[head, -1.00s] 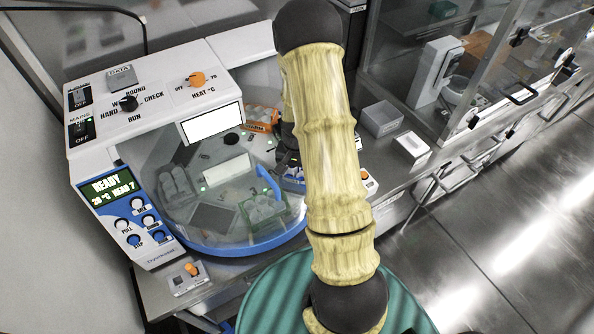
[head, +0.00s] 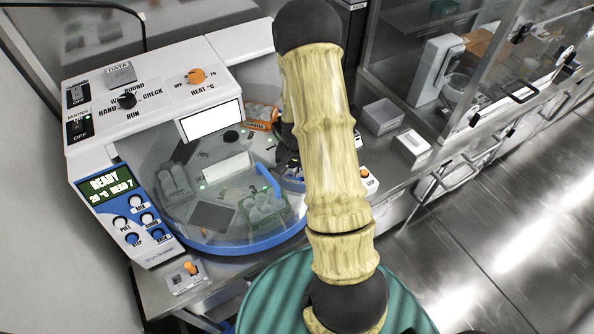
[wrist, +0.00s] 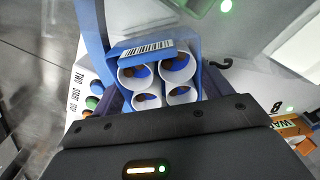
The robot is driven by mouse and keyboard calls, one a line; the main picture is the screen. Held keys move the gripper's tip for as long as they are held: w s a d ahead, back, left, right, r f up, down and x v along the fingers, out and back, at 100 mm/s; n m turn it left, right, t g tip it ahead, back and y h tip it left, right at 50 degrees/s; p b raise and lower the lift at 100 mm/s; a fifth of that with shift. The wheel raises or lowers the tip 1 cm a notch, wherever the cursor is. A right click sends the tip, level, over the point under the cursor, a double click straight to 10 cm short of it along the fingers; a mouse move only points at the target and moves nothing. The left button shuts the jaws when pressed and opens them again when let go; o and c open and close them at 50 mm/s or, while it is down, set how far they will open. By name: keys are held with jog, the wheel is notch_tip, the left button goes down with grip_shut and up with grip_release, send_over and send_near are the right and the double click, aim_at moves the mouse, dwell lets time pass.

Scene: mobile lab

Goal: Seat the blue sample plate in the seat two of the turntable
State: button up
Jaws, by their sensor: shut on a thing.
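The blue sample plate (wrist: 151,48) has a barcode label and several white-rimmed tubes. My gripper (wrist: 160,88) is shut on it, with dark fingers at its two sides in the wrist view. The turntable (head: 238,247) is a round, blue-rimmed deck under a clear cover. Seat two cannot be made out, and I cannot tell whether the plate touches the deck.
An orange rack (head: 262,122) is at the back. The control panel (head: 122,208) reads READY. Grey boxes (head: 383,117) stand on the bench to the right.

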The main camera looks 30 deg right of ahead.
aim_at(296, 171)
jog(key=shift+f, duration=0.4)
jog(key=o, duration=1.1)
jog(key=shift+r, duration=0.1)
notch_tip(296, 171, up, 17)
jog(key=shift+r+b, duration=0.15)
jog(key=shift+b, duration=1.1)
